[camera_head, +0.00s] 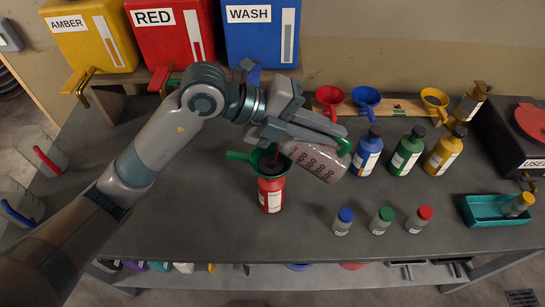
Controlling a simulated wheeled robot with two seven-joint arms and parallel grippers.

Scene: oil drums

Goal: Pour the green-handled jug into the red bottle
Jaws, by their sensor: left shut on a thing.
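My left gripper (335,138) is shut on the green-handled jug (318,162), a clear jug with printed level marks. The jug lies tipped well over, with its mouth to the left, over a green funnel (243,157). The funnel sits in the mouth of the red bottle (270,193), which stands upright on the dark bench. Dark reddish-brown liquid shows at the jug's mouth and in the funnel. The gripper and arm hide part of the jug's upper side. My right gripper is not in view.
Blue (366,157), green (406,156) and amber (444,150) bottles stand right of the jug. Red, blue and yellow funnels sit on a rack behind. Three small capped bottles (383,220) stand in front. A teal tray (484,213) is at right. The bench's left front is clear.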

